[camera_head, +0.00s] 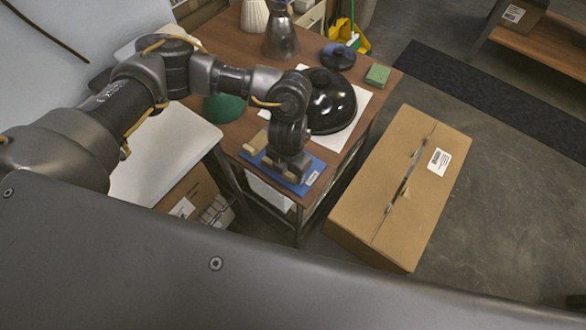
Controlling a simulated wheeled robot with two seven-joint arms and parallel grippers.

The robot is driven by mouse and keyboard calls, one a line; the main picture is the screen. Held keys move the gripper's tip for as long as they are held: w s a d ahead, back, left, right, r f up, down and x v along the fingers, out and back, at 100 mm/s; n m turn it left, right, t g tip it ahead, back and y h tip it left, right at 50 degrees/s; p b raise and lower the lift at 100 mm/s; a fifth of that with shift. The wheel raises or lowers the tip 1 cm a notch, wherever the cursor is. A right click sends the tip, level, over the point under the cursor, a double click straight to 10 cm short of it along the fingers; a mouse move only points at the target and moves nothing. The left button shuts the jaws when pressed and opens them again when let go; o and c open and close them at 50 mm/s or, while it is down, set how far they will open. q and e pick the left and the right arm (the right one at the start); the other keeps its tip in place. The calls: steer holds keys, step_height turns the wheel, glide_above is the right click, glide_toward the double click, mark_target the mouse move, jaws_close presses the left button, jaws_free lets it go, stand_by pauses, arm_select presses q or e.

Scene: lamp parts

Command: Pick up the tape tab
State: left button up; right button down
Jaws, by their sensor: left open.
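My left gripper (284,166) is open and points down over a blue mat (318,165) at the front end of the wooden table. A small pale piece (312,178) with dark marks lies at the mat's right front edge, just right of the gripper; it may be the tape tab, but it is too small to be sure. Tan pieces (257,142) show beside the gripper on the mat. The gripper and wrist hide the middle of the mat, so I cannot tell if anything is between the fingers. My right gripper is out of view.
A glossy black dome shade (333,103) sits on white paper behind the mat. A green block (377,75), a dark blue round part (338,56) and a green dome (222,108) are on the wooden table (226,42). A large cardboard box (400,190) stands right of the table.

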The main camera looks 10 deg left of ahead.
arm_select(q)
steer(key=c, duration=1)
steer(key=shift+c, duration=0.2)
steer(key=shift+r, duration=0.55)
steer(key=w+d+r+b, duration=0.5)
steer(key=w+d+r, duration=0.1)
steer(key=d+r, duration=0.6)
steer(key=shift+d, duration=0.4)
